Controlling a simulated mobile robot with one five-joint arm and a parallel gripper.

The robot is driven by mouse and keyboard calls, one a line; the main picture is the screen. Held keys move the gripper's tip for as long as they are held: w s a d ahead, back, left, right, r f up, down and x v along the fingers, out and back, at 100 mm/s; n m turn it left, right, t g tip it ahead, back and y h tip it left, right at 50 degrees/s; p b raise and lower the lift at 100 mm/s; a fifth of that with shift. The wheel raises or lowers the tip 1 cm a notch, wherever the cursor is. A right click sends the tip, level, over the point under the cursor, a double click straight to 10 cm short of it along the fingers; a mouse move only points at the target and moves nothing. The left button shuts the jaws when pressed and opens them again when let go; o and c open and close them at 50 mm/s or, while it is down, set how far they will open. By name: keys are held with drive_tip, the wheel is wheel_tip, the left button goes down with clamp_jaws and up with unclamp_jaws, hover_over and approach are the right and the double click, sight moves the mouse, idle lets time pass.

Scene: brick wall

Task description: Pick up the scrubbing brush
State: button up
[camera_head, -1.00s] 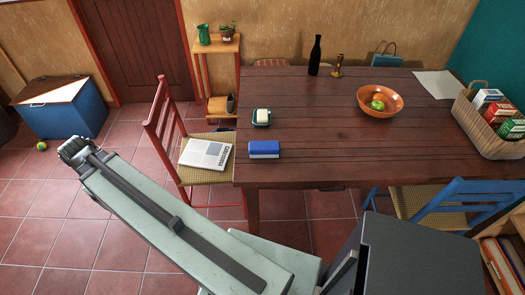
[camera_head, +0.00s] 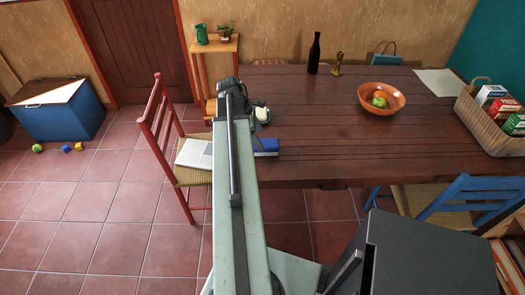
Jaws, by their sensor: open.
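A blue block-shaped thing with a paler lower side, which looks like the scrubbing brush (camera_head: 268,146), lies on the wooden table (camera_head: 330,140) near its left front corner. My arm covers its left part. My gripper (camera_head: 229,84) is open, seen from behind at the far end of my arm, up and left of the brush in the picture. It appears apart from the brush, and its fingertips are hard to make out.
A fruit bowl (camera_head: 381,98), dark bottle (camera_head: 314,54), brass candlestick (camera_head: 337,64) and basket of boxes (camera_head: 490,118) stand farther off. A red chair (camera_head: 165,130) is at left.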

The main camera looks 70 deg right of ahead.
sight(263, 143)
drive_tip(key=b+x, duration=0.1)
drive_tip(key=x, duration=0.1)
drive_tip(key=b+x, duration=0.4)
drive_tip(key=shift+w+d+f, duration=0.1)
drive_tip(key=shift+w+d, duration=0.05)
drive_tip(key=shift+w, duration=0.15)
drive_tip(key=shift+c, duration=0.3)
drive_tip(key=c, duration=1.6)
drive_tip(key=shift+r+p, duration=0.25)
drive_tip(key=shift+p, duration=0.05)
wheel_tip(263, 143, up, 10)
drive_tip(key=p, duration=1)
drive_tip(key=shift+f, duration=0.1)
